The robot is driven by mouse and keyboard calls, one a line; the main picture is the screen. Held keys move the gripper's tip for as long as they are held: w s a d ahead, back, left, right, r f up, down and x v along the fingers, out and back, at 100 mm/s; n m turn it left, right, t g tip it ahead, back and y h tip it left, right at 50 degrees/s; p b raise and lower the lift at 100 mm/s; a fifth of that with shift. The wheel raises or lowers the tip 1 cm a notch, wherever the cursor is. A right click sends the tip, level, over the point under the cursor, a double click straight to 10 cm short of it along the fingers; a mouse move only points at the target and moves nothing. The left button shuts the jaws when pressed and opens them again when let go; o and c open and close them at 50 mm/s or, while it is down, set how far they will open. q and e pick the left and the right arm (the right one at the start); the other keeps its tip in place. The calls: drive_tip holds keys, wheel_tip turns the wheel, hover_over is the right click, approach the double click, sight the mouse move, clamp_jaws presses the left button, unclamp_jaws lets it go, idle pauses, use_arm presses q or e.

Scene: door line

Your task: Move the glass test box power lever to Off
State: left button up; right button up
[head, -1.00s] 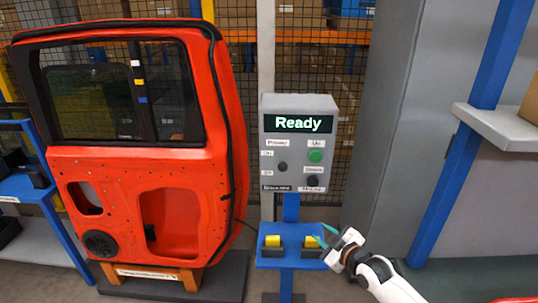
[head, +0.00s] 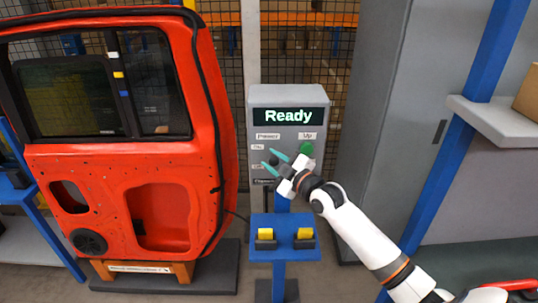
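The glass test box (head: 288,95) is a grey box on a blue post, and its screen reads "Ready". Its power lever (head: 274,160) shows as a small dark knob under the "Power" label, beside the On and Off labels. The print is small, and I cannot tell which setting it stands at. My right gripper (head: 273,162) is in front of the panel, its teal fingers apart on either side of the knob. I cannot tell whether they touch it. The gripper hides the lower right of the panel. My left gripper is not in view.
A green button (head: 306,148) under the "Up" label is just right of the gripper. A blue shelf (head: 284,252) with two yellow-topped blocks is below the box. A red car door (head: 110,180) stands at left, a grey cabinet (head: 385,120) at right.

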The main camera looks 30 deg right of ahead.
drive_tip(key=shift+w+a, duration=0.15)
drive_tip(key=shift+w, duration=0.85)
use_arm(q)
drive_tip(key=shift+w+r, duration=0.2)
